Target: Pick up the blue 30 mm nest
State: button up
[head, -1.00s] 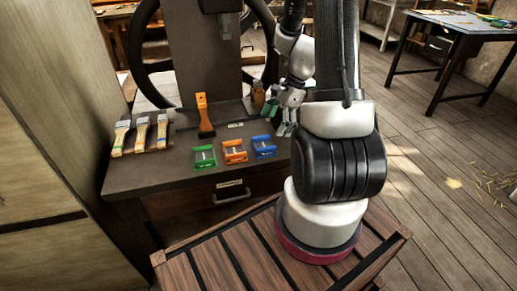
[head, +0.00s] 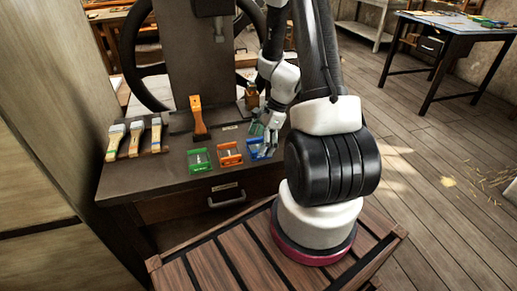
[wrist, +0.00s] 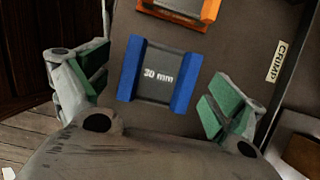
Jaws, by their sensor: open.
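The blue nest (wrist: 160,76), marked "30 mm", lies on the dark bench top, with blue side walls and a grey middle. In the wrist view it sits between and beyond the fingertips of my gripper (wrist: 152,90), which is open with green pads on both sides. Nothing is between the pads' faces in a grip. In the head view the blue nest (head: 255,149) is at the right end of a row of nests, partly hidden by my gripper (head: 262,135), which hangs over it.
An orange nest (head: 229,153) lies just left of the blue one, and a green nest (head: 199,159) farther left. An orange-handled tool (head: 198,117) and a small brown bottle (head: 251,97) stand behind.

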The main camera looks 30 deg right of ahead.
jog(key=c, duration=1.4)
